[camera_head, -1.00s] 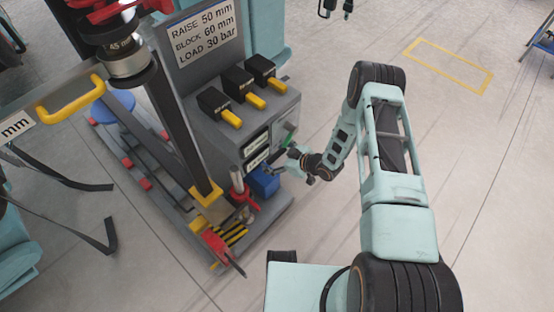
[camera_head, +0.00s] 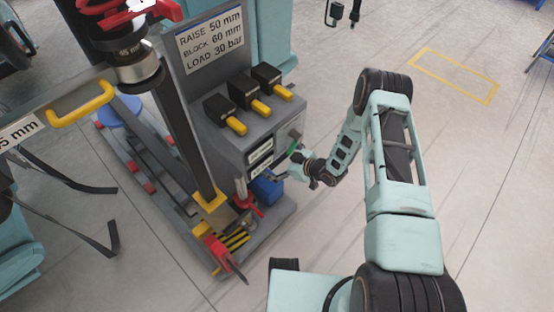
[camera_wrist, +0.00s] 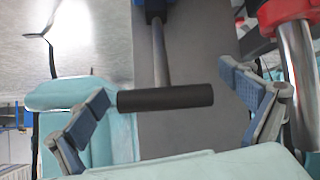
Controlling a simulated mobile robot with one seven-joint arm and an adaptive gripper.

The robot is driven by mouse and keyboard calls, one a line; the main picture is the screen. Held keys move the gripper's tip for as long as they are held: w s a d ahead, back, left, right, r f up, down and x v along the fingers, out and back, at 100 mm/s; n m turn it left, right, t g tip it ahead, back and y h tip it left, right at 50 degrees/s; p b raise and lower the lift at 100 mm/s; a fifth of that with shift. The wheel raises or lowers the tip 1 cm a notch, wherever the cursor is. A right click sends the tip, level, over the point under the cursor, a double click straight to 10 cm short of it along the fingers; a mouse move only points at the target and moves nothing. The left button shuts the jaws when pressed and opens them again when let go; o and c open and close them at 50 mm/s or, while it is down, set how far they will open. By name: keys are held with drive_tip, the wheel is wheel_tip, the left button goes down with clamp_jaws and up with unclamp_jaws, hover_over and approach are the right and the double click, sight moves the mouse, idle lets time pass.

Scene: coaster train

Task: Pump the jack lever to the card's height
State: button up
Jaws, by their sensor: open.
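The card (camera_head: 210,40) on the grey stand reads RAISE 50 mm, BLOCK 60 mm, LOAD 30 bar. The jack's blue pump body (camera_head: 266,188) sits low on the stand's base, and its lever is too small to make out in the head view. In the wrist view the lever is a metal rod (camera_wrist: 160,55) ending in a black crossbar grip (camera_wrist: 165,97). My gripper (camera_wrist: 165,87) is open, with one finger on each side of the lever. The grip lies between the fingers and is not clamped. My gripper is also beside the pump in the head view (camera_head: 291,174).
Black blocks with yellow handles (camera_head: 237,125) sit on the stand's shelf. A red-collared metal cylinder (camera_wrist: 298,65) stands close to the right finger. A red part with a dark handle (camera_head: 219,249) is at the base's front.

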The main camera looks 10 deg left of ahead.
drive_tip(key=shift+s, duration=0.1)
drive_tip(key=v, duration=1.2)
drive_tip(key=shift+c, duration=0.2)
